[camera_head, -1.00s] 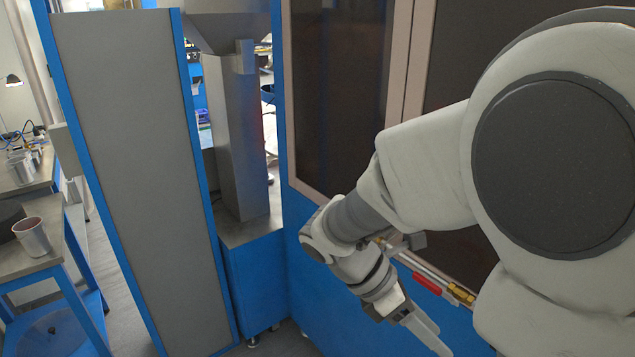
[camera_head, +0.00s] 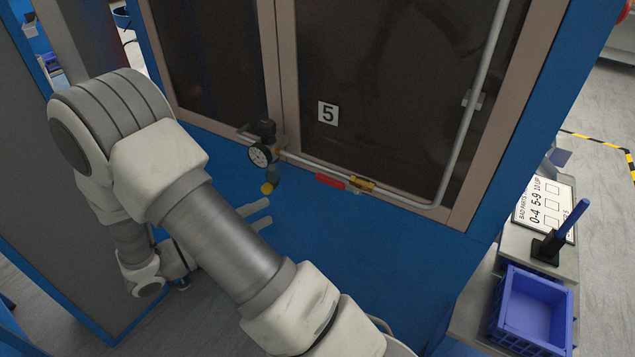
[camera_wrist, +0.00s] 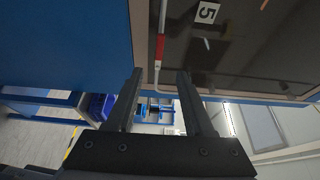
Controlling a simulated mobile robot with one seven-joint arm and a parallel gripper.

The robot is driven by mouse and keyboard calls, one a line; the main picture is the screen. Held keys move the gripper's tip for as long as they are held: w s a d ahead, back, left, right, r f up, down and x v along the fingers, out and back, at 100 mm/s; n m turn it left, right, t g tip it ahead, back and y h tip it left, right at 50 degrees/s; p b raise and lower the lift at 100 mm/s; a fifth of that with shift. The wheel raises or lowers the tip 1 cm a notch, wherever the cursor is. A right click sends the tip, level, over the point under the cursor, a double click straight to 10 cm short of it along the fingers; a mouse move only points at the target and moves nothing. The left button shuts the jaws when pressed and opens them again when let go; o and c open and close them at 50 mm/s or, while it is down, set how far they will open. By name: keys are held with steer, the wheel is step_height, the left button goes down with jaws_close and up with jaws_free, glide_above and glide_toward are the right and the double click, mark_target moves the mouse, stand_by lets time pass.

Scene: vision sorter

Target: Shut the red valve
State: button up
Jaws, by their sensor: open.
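The red valve handle (camera_head: 330,180) lies along a grey pipe on the blue cabinet, next to its brass valve body (camera_head: 362,184). In the wrist view the red handle (camera_wrist: 160,47) is just beyond the fingertips and between their lines, apart from them. My gripper (camera_head: 263,213) is open and empty, left of and below the valve in the head view. Its two fingers also show in the wrist view (camera_wrist: 160,74). The gripper's base is hidden behind my arm in the head view.
A pressure gauge (camera_head: 260,156) with a yellow-ended fitting (camera_head: 268,188) sits on the pipe (camera_head: 400,198) left of the valve, close to my fingers. A dark cabinet window marked 5 (camera_head: 328,113) is behind. A blue bin (camera_head: 532,309) stands at the right.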

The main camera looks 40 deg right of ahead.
mark_target(326, 182)
steer(key=d, duration=1.6)
jaws_close()
stand_by(0.8)
